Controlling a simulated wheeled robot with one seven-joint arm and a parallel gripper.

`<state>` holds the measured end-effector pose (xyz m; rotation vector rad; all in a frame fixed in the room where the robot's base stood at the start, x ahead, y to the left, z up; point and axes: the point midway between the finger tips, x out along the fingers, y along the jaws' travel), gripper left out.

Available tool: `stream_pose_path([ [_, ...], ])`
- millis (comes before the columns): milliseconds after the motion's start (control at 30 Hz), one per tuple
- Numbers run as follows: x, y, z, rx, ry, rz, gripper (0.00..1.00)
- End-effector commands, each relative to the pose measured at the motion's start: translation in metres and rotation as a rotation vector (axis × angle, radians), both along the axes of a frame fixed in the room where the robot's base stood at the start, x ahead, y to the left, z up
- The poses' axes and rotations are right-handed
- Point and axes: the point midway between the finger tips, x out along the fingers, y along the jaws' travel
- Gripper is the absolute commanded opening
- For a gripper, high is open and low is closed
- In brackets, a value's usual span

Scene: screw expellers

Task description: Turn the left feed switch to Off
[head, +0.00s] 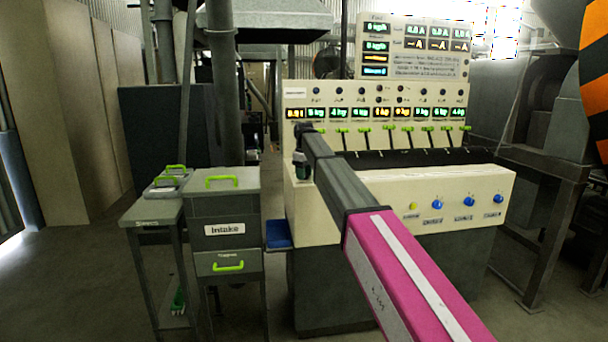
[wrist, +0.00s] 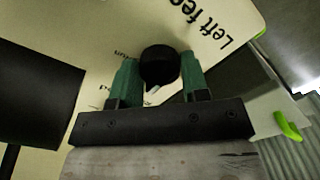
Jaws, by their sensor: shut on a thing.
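The left feed switch is a round black knob (wrist: 159,66) on the cream panel, in the wrist view. The panel lettering beside it begins "Left fee" and is cut off by the frame edge. A small pale mark shows at the knob's lower edge; I cannot read which setting it points to. My gripper (wrist: 160,78) has its two green fingers on either side of the knob, shut on it. In the head view my gripper (head: 303,171) is at the left end of the cream machine front (head: 440,190), and the knob is hidden there.
Blue knobs (head: 437,204) and a yellow-green button (head: 413,206) sit on the machine front to the right. Green-handled levers (head: 388,128) line the panel above. A grey Intake bin (head: 224,205) stands left of the machine, with a side table (head: 150,215) beyond it.

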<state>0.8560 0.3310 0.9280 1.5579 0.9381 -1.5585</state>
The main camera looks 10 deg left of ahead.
Motion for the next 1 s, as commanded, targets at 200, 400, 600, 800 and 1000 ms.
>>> stream_pose_path([
  [200,0.000,0.000,0.000,0.000,0.000,0.001,0.45],
  [400,0.000,0.000,0.000,0.000,0.000,0.000,0.67],
  [600,0.000,0.000,0.002,0.000,0.000,0.000,0.67],
  [800,0.001,0.000,0.025,0.000,-0.001,-0.001,0.67],
  [1000,0.001,0.001,0.064,0.001,-0.003,0.000,0.67],
])
